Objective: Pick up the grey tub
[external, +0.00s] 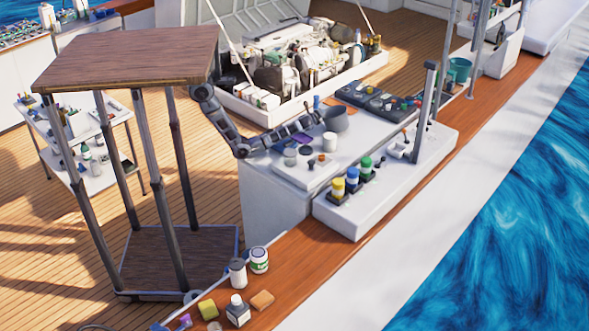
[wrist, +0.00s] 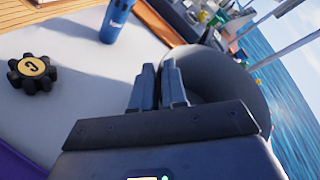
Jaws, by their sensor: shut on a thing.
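The grey tub (external: 336,119) is at the back of the white worktop in the external view, at the end of my arm. In the wrist view the grey tub (wrist: 232,90) fills the area right of and behind the fingers, tilted in the picture. My gripper (external: 318,119) reaches its left side. In the wrist view my gripper (wrist: 160,70) has its two fingers close together at the tub's near edge, shut on it. The exact contact is partly hidden by the fingers. I cannot tell whether the tub's base touches the worktop.
A black knob (wrist: 33,77) and a blue cylinder (wrist: 116,20) are left of the fingers. A dark tray (external: 375,97) lies behind the tub. Coloured bottles (external: 352,178) line the front ledge.

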